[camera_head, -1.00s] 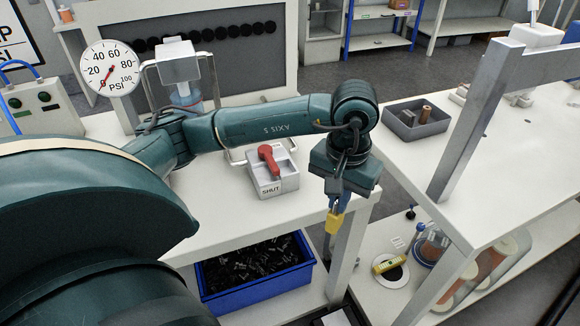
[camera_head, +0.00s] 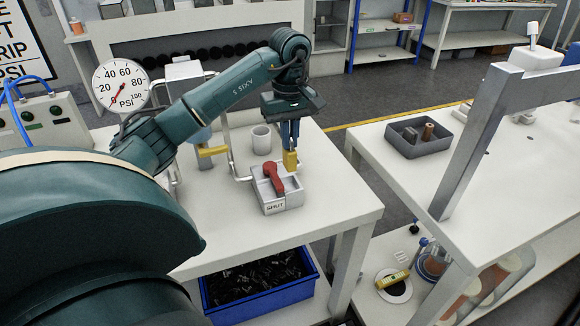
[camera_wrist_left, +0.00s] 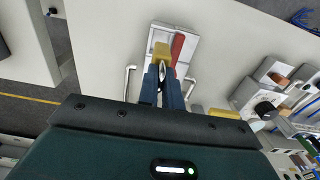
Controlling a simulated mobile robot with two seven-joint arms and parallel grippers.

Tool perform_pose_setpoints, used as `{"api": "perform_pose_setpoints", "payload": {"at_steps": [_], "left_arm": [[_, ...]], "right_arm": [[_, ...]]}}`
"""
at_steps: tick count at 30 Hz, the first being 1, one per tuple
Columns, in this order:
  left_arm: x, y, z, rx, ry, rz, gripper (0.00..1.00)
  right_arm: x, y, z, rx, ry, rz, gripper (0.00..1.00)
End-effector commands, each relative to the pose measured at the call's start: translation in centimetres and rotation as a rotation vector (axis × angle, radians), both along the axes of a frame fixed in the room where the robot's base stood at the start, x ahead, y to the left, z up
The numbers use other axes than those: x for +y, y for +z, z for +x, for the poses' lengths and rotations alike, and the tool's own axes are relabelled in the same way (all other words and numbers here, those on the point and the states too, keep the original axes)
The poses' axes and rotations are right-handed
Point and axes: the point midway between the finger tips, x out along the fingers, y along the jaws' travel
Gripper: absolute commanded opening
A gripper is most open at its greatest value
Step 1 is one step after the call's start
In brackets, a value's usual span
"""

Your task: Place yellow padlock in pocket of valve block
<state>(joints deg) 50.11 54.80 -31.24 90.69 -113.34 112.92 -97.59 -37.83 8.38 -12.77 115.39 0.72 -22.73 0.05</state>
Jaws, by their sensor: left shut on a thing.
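My left gripper (camera_head: 290,146) is shut on the yellow padlock (camera_head: 290,161), which hangs upright below the fingers. The padlock is just behind the red handle of the valve block (camera_head: 283,207), a pale grey box marked SHUT. In the left wrist view the padlock (camera_wrist_left: 161,50) is at the tips of my left gripper (camera_wrist_left: 162,75), in front of the valve block (camera_wrist_left: 183,31) and beside the red handle (camera_wrist_left: 177,47). I cannot tell whether the padlock touches the block. The pocket is not clearly visible. My right gripper is not in view.
A pressure gauge (camera_head: 122,86) is at left. A blue crate (camera_head: 262,306) sits below. A grey tray (camera_head: 418,150) is on the right table. The bench right of the block is clear.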

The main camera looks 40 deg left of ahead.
Motion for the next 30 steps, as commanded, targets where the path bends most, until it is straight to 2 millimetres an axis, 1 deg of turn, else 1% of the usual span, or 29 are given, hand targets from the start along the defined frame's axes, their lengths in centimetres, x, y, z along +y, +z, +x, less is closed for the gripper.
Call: {"api": "perform_pose_setpoints", "payload": {"at_steps": [1,3,8,12,15,18,24,28,29,30], "left_arm": [[0.0,-0.9,-0.1,0.005,-0.001,-0.001,0.00],[0.0,-1.9,-0.1,0.002,-0.001,0.000,0.00],[-0.1,-3.4,0.0,0.002,-0.003,0.000,0.00],[-0.1,-5.5,-0.1,0.003,-0.003,-0.002,0.00],[-0.1,-6.7,-0.1,0.002,-0.003,-0.001,0.00],[-0.1,-7.1,0.0,-0.001,-0.004,0.000,0.00],[-0.1,-7.1,0.0,-0.002,-0.004,0.001,0.00],[0.0,-7.6,0.0,-0.002,-0.004,0.001,0.00],[-0.1,-7.4,0.0,-0.001,-0.004,0.000,0.09],[-0.1,-7.4,0.0,-0.001,-0.004,0.000,0.12]], "right_arm": [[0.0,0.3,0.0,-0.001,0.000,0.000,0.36],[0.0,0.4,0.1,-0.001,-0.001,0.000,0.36],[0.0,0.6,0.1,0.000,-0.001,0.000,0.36],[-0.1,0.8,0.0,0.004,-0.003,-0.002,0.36],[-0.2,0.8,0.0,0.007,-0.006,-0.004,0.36],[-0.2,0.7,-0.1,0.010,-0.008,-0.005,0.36],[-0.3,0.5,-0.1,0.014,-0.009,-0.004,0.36],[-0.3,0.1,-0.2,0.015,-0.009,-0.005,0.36],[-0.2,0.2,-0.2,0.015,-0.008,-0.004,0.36],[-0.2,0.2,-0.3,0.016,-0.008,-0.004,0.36]]}}
